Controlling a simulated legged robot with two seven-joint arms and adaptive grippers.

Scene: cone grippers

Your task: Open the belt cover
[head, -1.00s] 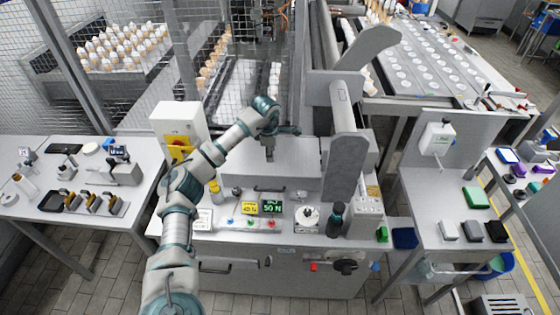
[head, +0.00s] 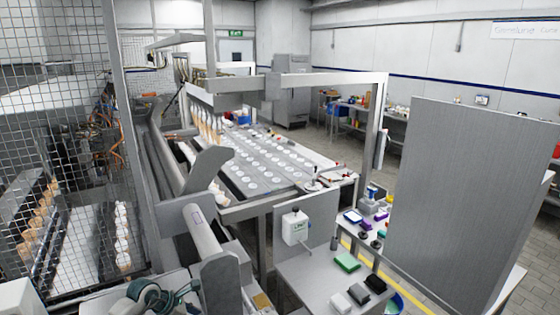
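A pale grey metal housing (head: 95,303) shows at the bottom left edge, beside my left arm. It may be the belt cover, but its front and handle are out of frame, so I cannot tell whether it is open or shut. The wrist of my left arm, with teal joints, shows at the bottom left, close to this housing. Part of my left gripper (head: 187,290) shows there, but its fingertips are cut off or hidden. My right gripper is not in view.
A grey roller (head: 202,232) with upright metal side plates stands right of my wrist. A wire mesh guard (head: 70,110) rises at the left. A side table (head: 315,277) stands at bottom centre, and a tall grey panel (head: 455,200) blocks the right.

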